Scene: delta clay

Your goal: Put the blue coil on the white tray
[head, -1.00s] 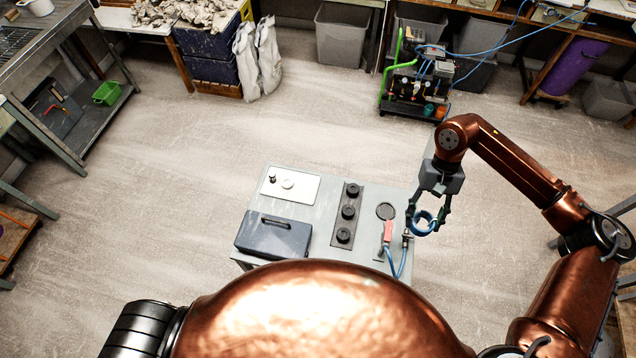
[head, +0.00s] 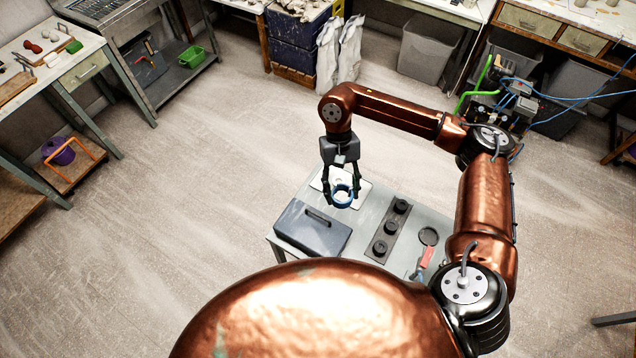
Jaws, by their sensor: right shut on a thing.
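The blue coil (head: 342,195) is a ring held between the fingers of my right gripper (head: 342,193). The gripper is shut on it and points down. In the picture, the coil overlaps the near part of the white tray (head: 363,187), which lies at the far left of the small grey table (head: 427,216). Gripper and coil hide much of the tray. I cannot tell whether the coil touches the tray or hangs above it. My left gripper is not in view.
A dark grey box with a handle (head: 312,230) stands just in front of the tray. A dark strip with several black knobs (head: 390,229) lies to the tray's right. Further right are a black disc (head: 428,236) and a red-handled tool (head: 426,257).

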